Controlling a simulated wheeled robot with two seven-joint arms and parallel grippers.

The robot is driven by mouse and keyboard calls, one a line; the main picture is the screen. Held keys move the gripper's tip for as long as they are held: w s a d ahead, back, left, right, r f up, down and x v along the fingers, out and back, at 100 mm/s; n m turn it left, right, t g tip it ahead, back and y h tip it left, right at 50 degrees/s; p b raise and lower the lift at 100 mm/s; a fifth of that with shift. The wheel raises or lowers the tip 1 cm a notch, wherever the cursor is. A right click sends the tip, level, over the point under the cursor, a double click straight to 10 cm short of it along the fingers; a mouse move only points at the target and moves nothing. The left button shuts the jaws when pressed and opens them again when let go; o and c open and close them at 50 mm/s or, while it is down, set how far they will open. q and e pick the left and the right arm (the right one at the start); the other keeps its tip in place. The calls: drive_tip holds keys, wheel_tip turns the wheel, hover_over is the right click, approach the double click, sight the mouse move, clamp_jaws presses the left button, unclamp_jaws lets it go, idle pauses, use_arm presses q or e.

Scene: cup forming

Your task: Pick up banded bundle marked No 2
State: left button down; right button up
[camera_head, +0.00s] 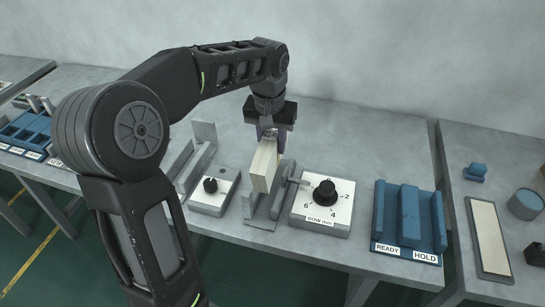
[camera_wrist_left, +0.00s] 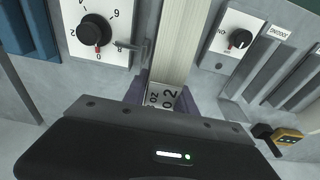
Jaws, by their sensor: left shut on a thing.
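The banded bundle (camera_head: 263,167) is a pale cream block standing on edge in a grey metal fixture in the middle of the table. In the left wrist view the bundle (camera_wrist_left: 176,50) runs up from between my fingers, and its end label reads No 2. My left gripper (camera_head: 275,135) comes down from above and is shut on the bundle's far end. In the left wrist view the left gripper (camera_wrist_left: 163,97) has a finger on either side of the label. Whether the bundle is clear of the fixture floor, I cannot tell. My right gripper is not in view.
A dial box marked BOW mm (camera_head: 340,217) stands right of the bundle; a smaller knob box (camera_head: 200,204) stands left. A blue READY/HOLD rack (camera_head: 440,222) is further right. The fixture's grey wall (camera_head: 280,203) is close beside the bundle. The table's back right is clear.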

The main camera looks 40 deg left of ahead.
use_arm(q)
wheel_tip(320, 180, up, 9)
drive_tip(key=shift+r, duration=0.1)
